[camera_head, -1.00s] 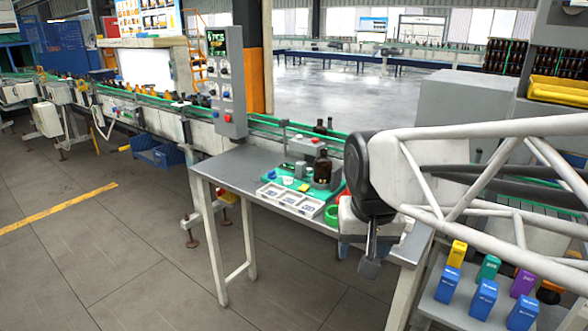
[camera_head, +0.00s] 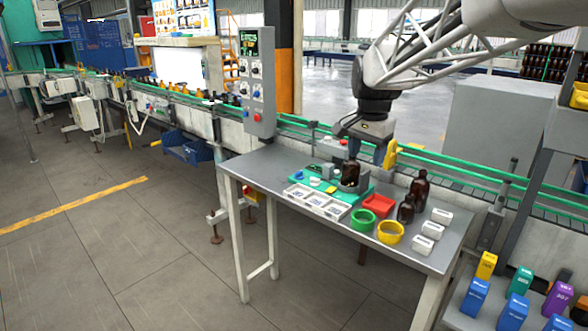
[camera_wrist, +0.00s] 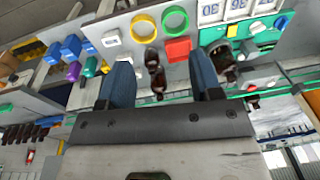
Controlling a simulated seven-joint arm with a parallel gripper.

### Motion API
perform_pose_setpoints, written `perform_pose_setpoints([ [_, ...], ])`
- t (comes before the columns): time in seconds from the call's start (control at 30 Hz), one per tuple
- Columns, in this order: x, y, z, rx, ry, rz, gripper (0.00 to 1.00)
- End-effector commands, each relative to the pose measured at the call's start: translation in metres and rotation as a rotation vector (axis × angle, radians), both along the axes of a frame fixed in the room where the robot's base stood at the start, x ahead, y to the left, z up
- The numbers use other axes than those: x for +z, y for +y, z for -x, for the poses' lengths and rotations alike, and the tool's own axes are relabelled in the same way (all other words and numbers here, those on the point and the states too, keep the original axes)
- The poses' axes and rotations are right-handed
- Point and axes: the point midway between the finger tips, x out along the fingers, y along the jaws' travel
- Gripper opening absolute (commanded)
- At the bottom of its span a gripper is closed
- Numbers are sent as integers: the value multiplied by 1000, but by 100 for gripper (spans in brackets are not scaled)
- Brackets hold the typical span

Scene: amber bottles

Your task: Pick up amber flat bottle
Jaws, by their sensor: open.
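Several amber bottles stand on the grey table. One dark amber bottle (camera_head: 350,174) sits on the green mat; it also shows in the wrist view (camera_wrist: 222,62), beside my right-hand finger. A taller bottle (camera_head: 419,189) and a smaller one (camera_head: 406,210) stand close together further right. That pair shows in the wrist view (camera_wrist: 153,62) between my blue fingers, but beyond them. I cannot tell for certain which bottle is the flat one. My gripper (camera_head: 370,152) is open and empty above the back of the table, near the mat bottle; its fingers also show in the wrist view (camera_wrist: 159,62).
White boxes (camera_head: 432,230) stand along the right edge. A white sectioned tray (camera_head: 318,202) lies at the front left. A conveyor (camera_head: 460,180) runs behind.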

Motion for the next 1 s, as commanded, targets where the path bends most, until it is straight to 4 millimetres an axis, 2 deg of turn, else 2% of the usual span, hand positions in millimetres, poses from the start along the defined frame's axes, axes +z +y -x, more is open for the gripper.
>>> perform_pose_setpoints([
  [0.1,0,-5,-33,-70,11,-8,59],
  [0.47,-7,-19,-127,-290,42,-29,59],
  [1.0,-43,-43,-260,-617,86,-48,59],
])
